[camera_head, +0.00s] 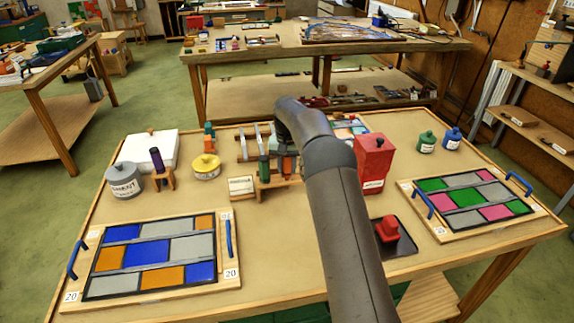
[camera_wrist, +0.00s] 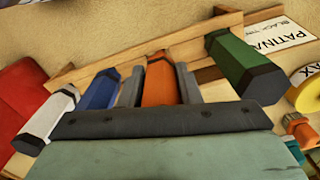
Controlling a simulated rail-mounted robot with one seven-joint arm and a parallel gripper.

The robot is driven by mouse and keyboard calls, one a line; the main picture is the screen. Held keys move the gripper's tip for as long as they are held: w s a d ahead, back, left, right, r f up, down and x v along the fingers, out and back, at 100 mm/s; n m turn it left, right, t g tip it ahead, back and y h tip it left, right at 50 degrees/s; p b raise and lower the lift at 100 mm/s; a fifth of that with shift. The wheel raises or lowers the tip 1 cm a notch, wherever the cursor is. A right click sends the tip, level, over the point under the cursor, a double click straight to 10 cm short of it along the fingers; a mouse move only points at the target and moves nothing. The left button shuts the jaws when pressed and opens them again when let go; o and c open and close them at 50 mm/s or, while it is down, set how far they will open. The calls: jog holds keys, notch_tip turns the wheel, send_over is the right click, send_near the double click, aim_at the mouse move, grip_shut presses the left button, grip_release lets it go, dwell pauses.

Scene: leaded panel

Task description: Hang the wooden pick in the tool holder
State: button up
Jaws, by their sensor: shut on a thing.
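The wooden tool holder (camera_wrist: 90,65) runs slantwise across the wrist view; its front edge also shows in the head view (camera_head: 281,184). Several handles stand along it: white (camera_wrist: 45,117), blue (camera_wrist: 98,90), orange (camera_wrist: 159,82) and green (camera_wrist: 243,68). My gripper (camera_wrist: 158,80) has its two grey fingers on either side of the orange-handled tool, shut on it, at the holder between the blue and green handles. I cannot tell whether this tool is fully seated. Its tip is hidden. In the head view my arm hides part of the holder.
A red box (camera_head: 372,160) stands close right of the holder. A white label card (camera_head: 241,186) and yellow tin (camera_head: 206,168) are on its left. Leaded panels lie at left (camera_head: 230,218) and right (camera_head: 440,234). A red object (camera_head: 387,229) sits on a dark plate.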

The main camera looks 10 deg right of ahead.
jog(key=o, duration=1.2)
jog(key=shift+c, duration=0.2)
notch_tip(320, 180, up, 18)
jog(key=p, duration=0.2)
jog(key=s+r, duration=0.5)
jog(key=s, duration=0.2)
jog(key=s+n, duration=0.1)
jog(key=s, duration=1.2)
jog(key=s+f, duration=0.3)
jog(key=s, duration=0.6)
jog(key=s+f+n, duration=0.1)
jog(key=s+f, duration=0.3)
jog(key=s, duration=0.5)
jog(key=s+f+t, duration=0.1)
jog(key=s+f, duration=0.3)
jog(key=s, duration=0.5)
jog(key=shift+s, duration=0.35)
